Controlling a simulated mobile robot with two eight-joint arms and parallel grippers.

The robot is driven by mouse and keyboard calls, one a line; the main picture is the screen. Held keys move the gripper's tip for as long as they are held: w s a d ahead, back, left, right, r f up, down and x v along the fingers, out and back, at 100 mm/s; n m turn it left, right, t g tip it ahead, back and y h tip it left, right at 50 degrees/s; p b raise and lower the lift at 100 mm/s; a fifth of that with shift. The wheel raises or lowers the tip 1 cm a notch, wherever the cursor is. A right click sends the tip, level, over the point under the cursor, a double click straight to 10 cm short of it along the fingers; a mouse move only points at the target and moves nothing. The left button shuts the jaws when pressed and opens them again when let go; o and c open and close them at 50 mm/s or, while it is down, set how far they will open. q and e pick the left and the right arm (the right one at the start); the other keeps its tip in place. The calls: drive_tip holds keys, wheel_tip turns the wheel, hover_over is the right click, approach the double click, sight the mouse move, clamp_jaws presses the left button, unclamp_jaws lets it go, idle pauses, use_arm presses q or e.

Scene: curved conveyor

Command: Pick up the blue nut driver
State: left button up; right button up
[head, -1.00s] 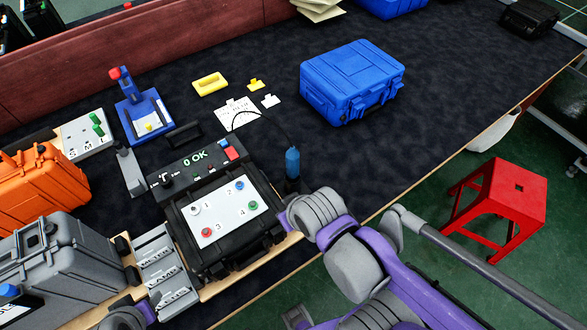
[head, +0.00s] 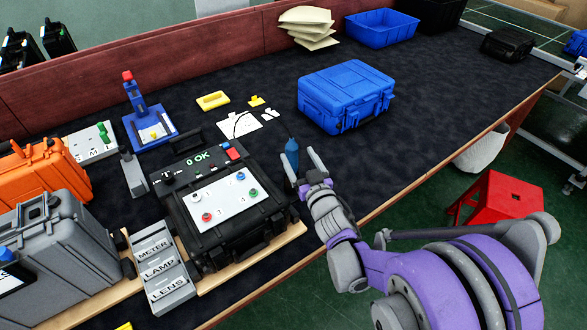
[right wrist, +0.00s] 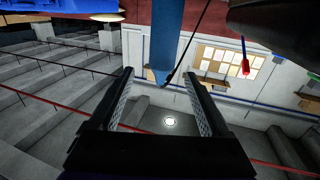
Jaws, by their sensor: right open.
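The blue nut driver (head: 291,152) stands upright beside the right end of the black test case, with a thin dark cord running from it. My right gripper (head: 302,166) is open at the nut driver, with a finger on either side of it in the head view. In the right wrist view the blue nut driver (right wrist: 168,38) comes down from the top edge, and its narrow end lies between the tips of my open right gripper (right wrist: 158,75). I cannot tell whether they touch. My left gripper is not in view.
The black test case (head: 262,222) with a white numbered plate is left of my right gripper. A closed blue case (head: 345,92) lies behind it. A red stool (head: 500,212) stands on the floor at right. The dark tabletop (head: 420,90) is clear at right.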

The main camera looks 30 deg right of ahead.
sight(290, 142)
drive_tip(key=w+d, duration=0.1)
drive_tip(key=w, duration=0.7)
drive_tip(key=shift+w+d, duration=0.15)
drive_tip(key=shift+f, duration=0.1)
clamp_jaws()
idle(1.1)
